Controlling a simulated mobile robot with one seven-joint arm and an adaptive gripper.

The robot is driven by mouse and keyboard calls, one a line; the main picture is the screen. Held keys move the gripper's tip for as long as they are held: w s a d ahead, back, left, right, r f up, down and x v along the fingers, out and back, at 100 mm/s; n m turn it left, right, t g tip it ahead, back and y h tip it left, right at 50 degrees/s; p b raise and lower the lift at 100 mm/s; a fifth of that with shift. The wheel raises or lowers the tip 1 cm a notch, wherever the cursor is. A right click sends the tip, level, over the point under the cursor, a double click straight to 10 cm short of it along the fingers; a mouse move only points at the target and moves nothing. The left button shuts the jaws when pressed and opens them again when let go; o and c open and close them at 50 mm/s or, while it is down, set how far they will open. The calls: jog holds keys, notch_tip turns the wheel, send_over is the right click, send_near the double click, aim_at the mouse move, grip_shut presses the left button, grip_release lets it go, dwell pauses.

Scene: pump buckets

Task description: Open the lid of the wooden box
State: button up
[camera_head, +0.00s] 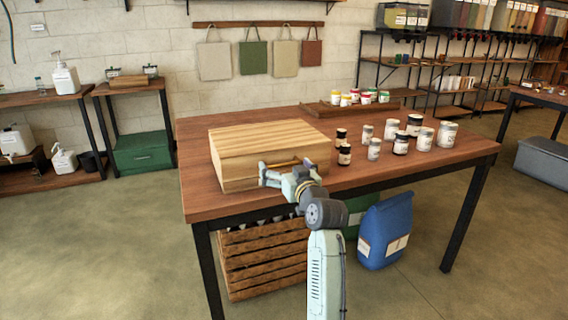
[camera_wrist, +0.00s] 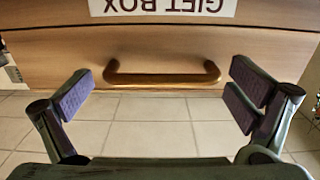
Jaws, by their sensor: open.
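The wooden box (camera_head: 262,138) is light, striped wood and stands on the left part of the brown table, with its lid down. A bar handle (camera_head: 284,163) is on its front face. In the wrist view the curved brown handle (camera_wrist: 162,79) sits on a plain wooden band, beside a dark seam and an upside-down "GIFT BOX" label (camera_wrist: 162,7). My gripper (camera_head: 285,171) is at the box's front by the handle. In the wrist view my gripper (camera_wrist: 162,95) is open, with its purple-padded fingers spread on either side of the handle. Nothing is held.
Several jars (camera_head: 401,143) stand on the table (camera_head: 225,208) right of the box. A wooden tray (camera_head: 350,107) with small jars is behind them. A slatted crate (camera_head: 262,265) and a blue bag (camera_head: 385,230) are under the table. The wall behind the box has hanging bags.

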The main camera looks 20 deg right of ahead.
jog(key=shift+w, duration=0.35)
jog(key=shift+c, duration=0.4)
jog(key=c, duration=1.3)
jog(key=shift+r, duration=0.15)
jog(key=shift+c, duration=0.3)
